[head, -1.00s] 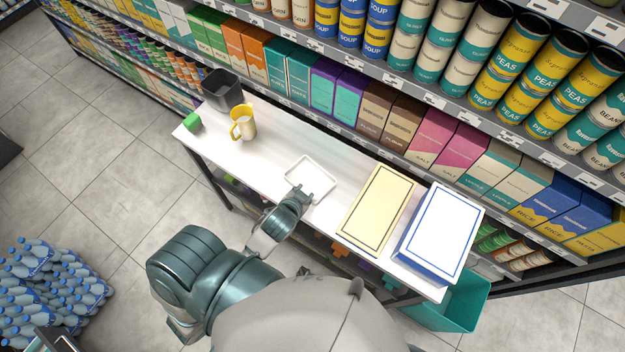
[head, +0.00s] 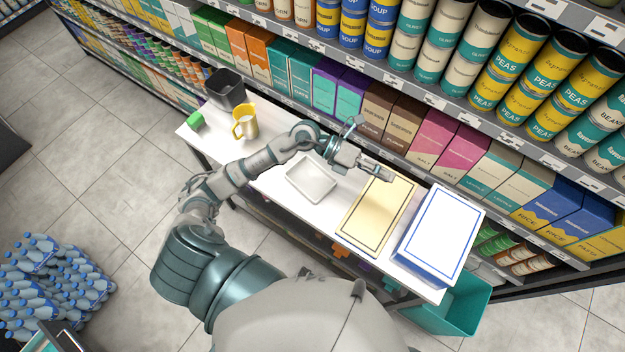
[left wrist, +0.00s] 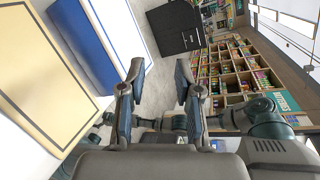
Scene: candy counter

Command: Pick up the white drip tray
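The white drip tray (head: 311,178) is a shallow, square-cornered tray lying flat on the white counter in the head view. It sits between the yellow mug and the cream box, and looks empty. My left gripper (head: 384,172) is above the counter, to the right of the tray and over the cream box's far end, apart from the tray. In the left wrist view its two fingers (left wrist: 158,85) stand apart with nothing between them. The tray does not show in that view. My right gripper is not seen.
The cream box (head: 376,217) and blue-edged white box (head: 440,235) fill the counter's right part. A yellow mug (head: 245,124), green block (head: 196,121) and dark bin (head: 226,88) stand left. Stocked shelves rise behind. A teal bin (head: 455,305) is below right.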

